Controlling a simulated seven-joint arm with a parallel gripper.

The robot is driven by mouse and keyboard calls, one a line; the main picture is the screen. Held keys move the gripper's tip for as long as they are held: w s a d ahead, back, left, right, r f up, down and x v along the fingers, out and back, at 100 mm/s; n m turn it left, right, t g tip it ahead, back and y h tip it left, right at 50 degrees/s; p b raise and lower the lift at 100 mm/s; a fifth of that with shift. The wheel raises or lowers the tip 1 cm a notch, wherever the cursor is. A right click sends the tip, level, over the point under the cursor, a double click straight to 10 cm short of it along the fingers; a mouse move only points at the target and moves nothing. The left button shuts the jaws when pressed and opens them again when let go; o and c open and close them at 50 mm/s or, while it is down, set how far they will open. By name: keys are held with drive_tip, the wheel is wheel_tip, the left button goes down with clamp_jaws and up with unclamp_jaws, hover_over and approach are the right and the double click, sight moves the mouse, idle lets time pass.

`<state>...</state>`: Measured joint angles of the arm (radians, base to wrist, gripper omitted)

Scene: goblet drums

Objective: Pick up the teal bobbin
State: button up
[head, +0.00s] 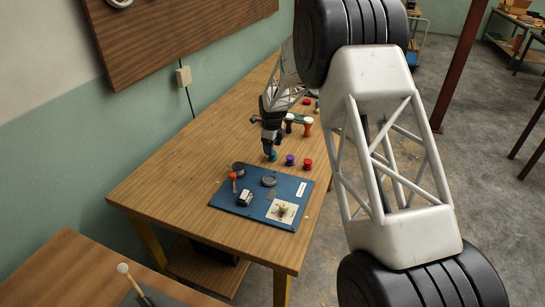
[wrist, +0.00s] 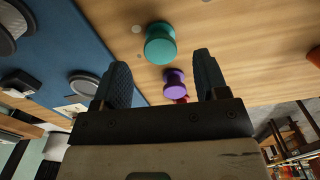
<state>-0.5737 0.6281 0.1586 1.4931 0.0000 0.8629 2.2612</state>
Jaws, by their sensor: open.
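The teal bobbin (head: 272,156) stands on the wooden table, just beyond the far edge of the blue mat, partly hidden by my gripper (head: 269,148). In the wrist view the teal bobbin (wrist: 160,44) lies just beyond the line between the fingertips of my gripper (wrist: 161,60). The fingers are apart with nothing held between them. I cannot tell the exact height of the fingertips above the bobbin.
A purple bobbin (head: 290,160) and a red bobbin (head: 308,164) stand in a row to the right. The blue mat (head: 235,213) holds several small items. Goblet drums (head: 307,126) stand farther back. Bare table (head: 175,180) lies left of the mat.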

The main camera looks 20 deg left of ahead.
drive_tip(key=shift+f, duration=2.05)
drive_tip(key=c, duration=1)
